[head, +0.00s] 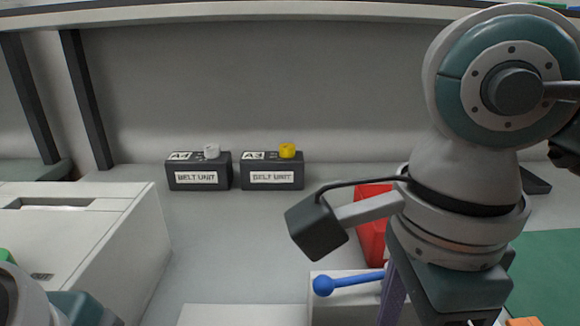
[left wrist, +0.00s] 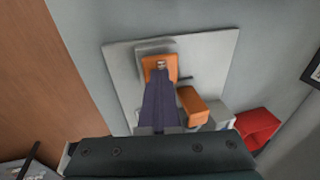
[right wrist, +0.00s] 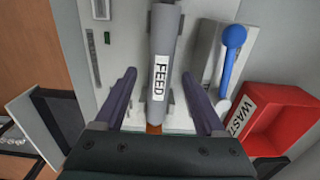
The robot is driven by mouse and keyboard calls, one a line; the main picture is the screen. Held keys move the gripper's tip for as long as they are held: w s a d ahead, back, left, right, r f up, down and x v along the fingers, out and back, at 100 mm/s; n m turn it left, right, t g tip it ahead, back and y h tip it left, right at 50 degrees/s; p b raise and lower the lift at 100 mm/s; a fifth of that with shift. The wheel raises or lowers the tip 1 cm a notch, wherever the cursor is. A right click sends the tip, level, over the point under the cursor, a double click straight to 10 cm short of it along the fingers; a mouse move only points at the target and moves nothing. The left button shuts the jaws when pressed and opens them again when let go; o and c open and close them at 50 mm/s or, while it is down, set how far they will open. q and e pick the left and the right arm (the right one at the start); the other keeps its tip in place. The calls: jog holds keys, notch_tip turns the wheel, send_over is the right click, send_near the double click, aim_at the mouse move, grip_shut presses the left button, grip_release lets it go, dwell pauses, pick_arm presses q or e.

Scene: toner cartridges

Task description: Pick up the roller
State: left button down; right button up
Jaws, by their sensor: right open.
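The roller, a grey cylinder with a white FEED label (right wrist: 160,35), lies lengthwise in the right wrist view. It is on or over a pale panel. My right gripper (right wrist: 159,76) is open, with one purple finger on each side of the roller and a gap to each. Whether the fingertips are level with it I cannot tell. In the head view a purple finger (head: 392,295) points down at the bottom, and the roller is hidden. My left gripper (left wrist: 160,68) looks shut, its fingers together over an orange piece (left wrist: 153,70); contact is unclear.
A blue lever (head: 345,281) and a red waste bin (head: 371,225) stand close to my right gripper. The bin also shows in the right wrist view (right wrist: 290,105). Two black belt unit boxes (head: 199,171) (head: 272,171) stand at the back. A white machine (head: 75,240) is at left.

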jog(key=shift+f, duration=0.4)
jog(key=shift+c, duration=0.4)
grip_shut()
